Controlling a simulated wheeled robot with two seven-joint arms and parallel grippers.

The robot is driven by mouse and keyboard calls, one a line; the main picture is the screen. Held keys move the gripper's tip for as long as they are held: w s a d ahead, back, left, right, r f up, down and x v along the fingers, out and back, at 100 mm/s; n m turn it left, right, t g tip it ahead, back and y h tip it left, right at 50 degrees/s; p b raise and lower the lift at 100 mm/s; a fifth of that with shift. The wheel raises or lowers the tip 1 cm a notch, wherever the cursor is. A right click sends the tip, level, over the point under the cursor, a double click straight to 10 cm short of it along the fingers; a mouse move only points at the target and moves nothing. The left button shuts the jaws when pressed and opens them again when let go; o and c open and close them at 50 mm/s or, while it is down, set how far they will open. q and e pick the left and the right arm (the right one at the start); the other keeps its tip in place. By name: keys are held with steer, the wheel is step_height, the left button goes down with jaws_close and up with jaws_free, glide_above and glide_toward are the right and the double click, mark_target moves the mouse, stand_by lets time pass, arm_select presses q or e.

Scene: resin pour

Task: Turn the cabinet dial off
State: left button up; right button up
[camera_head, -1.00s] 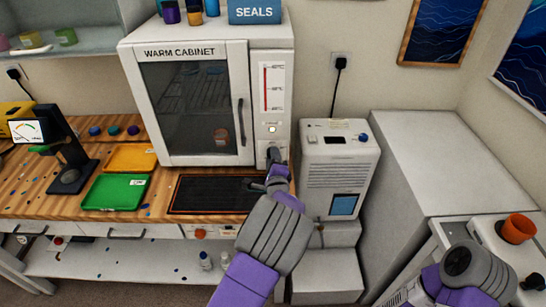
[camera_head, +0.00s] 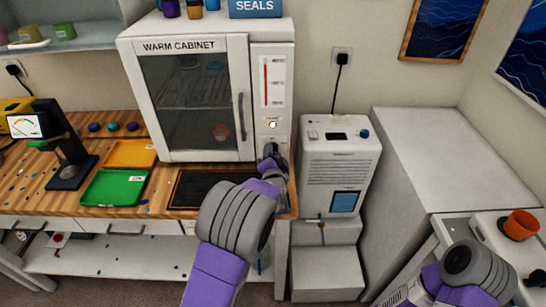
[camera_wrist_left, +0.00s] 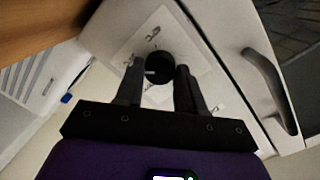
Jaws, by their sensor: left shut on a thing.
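The warm cabinet (camera_head: 180,46) stands on the wooden bench with its glass door closed. Its dial is a dark round knob with a white mark, on a pale plate in the left wrist view (camera_wrist_left: 158,70). My left gripper (camera_wrist_left: 160,67) is shut on the dial, one finger on each side. In the head view my left gripper (camera_head: 272,158) is at the lower part of the cabinet's right panel and hides the dial. A small round light (camera_head: 272,125) glows above it. My right arm shows at lower right; its gripper fingers are not visible.
The cabinet's door handle (camera_head: 241,119) is close to the left of my left gripper. A white boxy unit (camera_head: 340,165) stands to the right. A dark mat (camera_head: 190,190), a green tray (camera_head: 115,188) and an orange tray (camera_head: 130,153) lie on the bench.

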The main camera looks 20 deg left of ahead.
arm_select(q)
steer(key=shift+a+f+n+t+h+b, duration=0.1)
steer(key=shift+n+t+h+b, duration=0.2)
steer(key=shift+n+b, duration=2.6)
steer(key=shift+d+f+n+t+h+b, duration=0.15)
steer(key=shift+n+t+b, duration=0.25)
steer(key=shift+n, duration=5.05)
steer(key=shift+a+r+n+t+h+b, duration=0.25)
steer(key=shift+n+b, duration=1.3)
steer(key=shift+n, duration=2.6)
steer(key=shift+d+f, duration=0.15)
steer(key=o, duration=1)
steer(key=shift+o, duration=0.2)
